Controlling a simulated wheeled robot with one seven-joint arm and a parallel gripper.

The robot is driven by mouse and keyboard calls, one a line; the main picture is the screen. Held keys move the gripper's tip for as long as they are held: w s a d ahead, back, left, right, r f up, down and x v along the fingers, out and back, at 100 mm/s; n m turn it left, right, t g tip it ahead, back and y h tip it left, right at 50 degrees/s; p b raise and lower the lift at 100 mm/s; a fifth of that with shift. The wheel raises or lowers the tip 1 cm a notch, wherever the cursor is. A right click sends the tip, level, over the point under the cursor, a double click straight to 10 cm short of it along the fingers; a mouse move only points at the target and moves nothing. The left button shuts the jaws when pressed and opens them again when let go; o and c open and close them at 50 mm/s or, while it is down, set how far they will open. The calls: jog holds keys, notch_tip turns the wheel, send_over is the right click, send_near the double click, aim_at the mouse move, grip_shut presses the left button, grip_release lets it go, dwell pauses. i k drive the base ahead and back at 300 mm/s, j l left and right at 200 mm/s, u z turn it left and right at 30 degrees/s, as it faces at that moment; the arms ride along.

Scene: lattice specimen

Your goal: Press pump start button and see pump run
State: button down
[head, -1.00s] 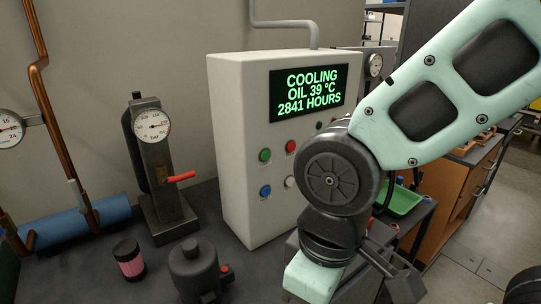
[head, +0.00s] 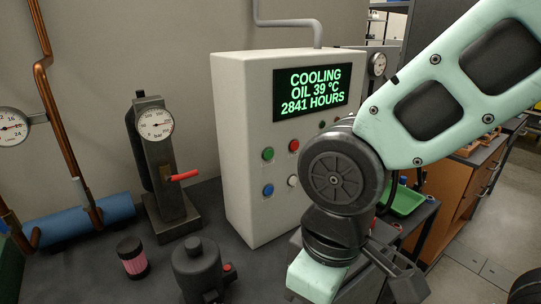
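The white control box (head: 245,120) stands on the dark bench. Its screen (head: 310,92) reads "COOLING OIL 39 °C 2841 HOURS" in green. On its front are a green button (head: 268,154), a red button (head: 294,145), a blue button (head: 268,190) and a white button (head: 292,181); labels are too small to read. More buttons at the right are partly hidden by my arm. A small dark motor-like unit with a red knob, perhaps the pump (head: 197,268), stands in front. My gripper (head: 405,285) is partly in view low in front of the box; its fingertips cannot be made out.
A gauge stand (head: 165,190) with a red lever stands left of the box. A pink-and-black canister (head: 132,260) and a blue cylinder (head: 70,222) with copper pipes are farther left. A green tray (head: 408,201) lies at the right, behind my arm.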

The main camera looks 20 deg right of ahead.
aim_at(269, 154)
jog(key=j+z, duration=0.3)
jog(key=z, duration=0.15)
jog(key=k+j+z, duration=0.1)
jog(key=j+z, duration=0.2)
jog(key=z, duration=0.15)
jog(key=k+j+z, duration=0.1)
jog(key=j+z, duration=0.15)
jog(key=z, duration=0.25)
